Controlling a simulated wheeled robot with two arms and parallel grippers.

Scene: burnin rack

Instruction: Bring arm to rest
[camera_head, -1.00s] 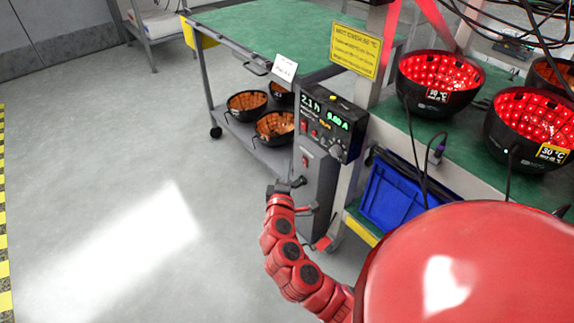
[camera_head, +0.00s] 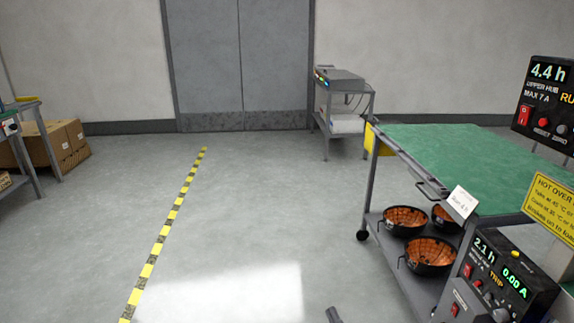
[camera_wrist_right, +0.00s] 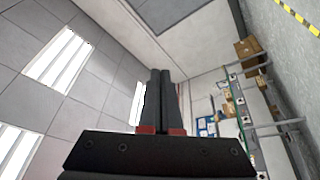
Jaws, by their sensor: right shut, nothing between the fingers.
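My right gripper (camera_wrist_right: 160,75) shows in the right wrist view with its two dark fingers together and nothing between them. It points toward the ceiling and upper walls. In the head view only a small dark tip of the right gripper (camera_head: 333,315) shows at the bottom edge, on the floor side of the cart. The rest of my right arm is out of that view. My left gripper is in neither view.
A green-topped cart (camera_head: 450,150) stands at the right, with several dark bowls (camera_head: 430,252) on its lower shelf. A power unit (camera_head: 495,280) is at lower right. Open grey floor (camera_head: 270,210) with a yellow-black floor stripe (camera_head: 165,230) lies ahead. Cardboard boxes (camera_head: 62,145) are at far left.

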